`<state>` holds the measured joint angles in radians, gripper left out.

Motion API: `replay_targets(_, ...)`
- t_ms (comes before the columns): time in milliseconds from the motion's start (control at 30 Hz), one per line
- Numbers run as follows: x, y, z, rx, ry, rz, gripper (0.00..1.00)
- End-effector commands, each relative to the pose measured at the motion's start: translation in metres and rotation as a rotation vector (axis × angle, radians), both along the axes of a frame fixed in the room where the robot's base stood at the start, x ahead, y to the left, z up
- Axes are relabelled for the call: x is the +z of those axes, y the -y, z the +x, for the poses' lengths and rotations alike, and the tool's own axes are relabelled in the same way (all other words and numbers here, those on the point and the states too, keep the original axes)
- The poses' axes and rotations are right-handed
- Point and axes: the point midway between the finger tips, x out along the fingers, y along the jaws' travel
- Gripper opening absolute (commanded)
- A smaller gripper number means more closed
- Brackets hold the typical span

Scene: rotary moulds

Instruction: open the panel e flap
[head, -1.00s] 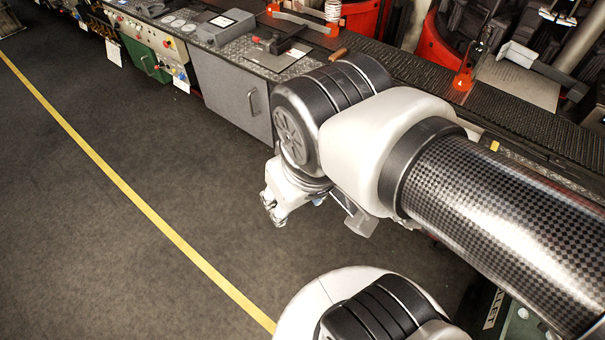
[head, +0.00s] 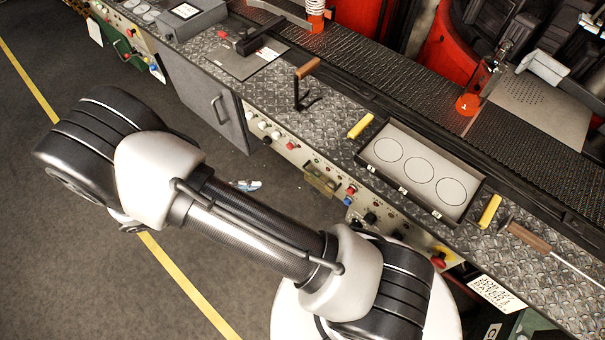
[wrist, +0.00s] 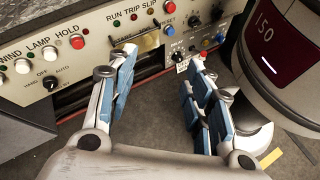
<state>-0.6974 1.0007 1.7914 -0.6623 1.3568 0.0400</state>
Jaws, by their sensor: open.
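A beige control panel (head: 290,150) runs along the bench front in the head view. No letter E is readable on it. A small brass-coloured flap (head: 321,181) sits on the panel and looks closed. In the wrist view the flap (wrist: 136,44) lies under the words RUN, TRIP and SLIP, beyond the left finger, which is close to it in the picture. My gripper (wrist: 160,85) is open and empty, with the panel in front of it. In the head view only the blue fingertips of my gripper (head: 246,185) show, past my arm, above the floor.
A grey cabinet door (head: 205,100) is left of the panel. A tray with three circles (head: 475,183) sits on the bench. The floor (head: 60,220) is open.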

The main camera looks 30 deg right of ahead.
Motion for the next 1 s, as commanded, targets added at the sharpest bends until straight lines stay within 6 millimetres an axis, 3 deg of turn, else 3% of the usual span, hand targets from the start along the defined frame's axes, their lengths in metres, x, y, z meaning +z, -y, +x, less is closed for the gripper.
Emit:
replay_targets(33,-0.027,-0.003,-0.005,0.063,-0.041,-0.066,0.47)
replay_targets(200,-0.096,-0.003,-0.019,0.264,-0.135,-0.261,0.47)
replay_targets(400,-0.155,0.007,-0.036,0.446,-0.199,-0.433,0.47)
replay_targets(567,-0.175,0.014,-0.044,0.517,-0.219,-0.500,0.47)
replay_targets(767,-0.179,0.029,-0.041,0.531,-0.225,-0.516,0.47)
replay_targets(1000,-0.179,0.074,-0.026,0.526,-0.228,-0.514,0.47)
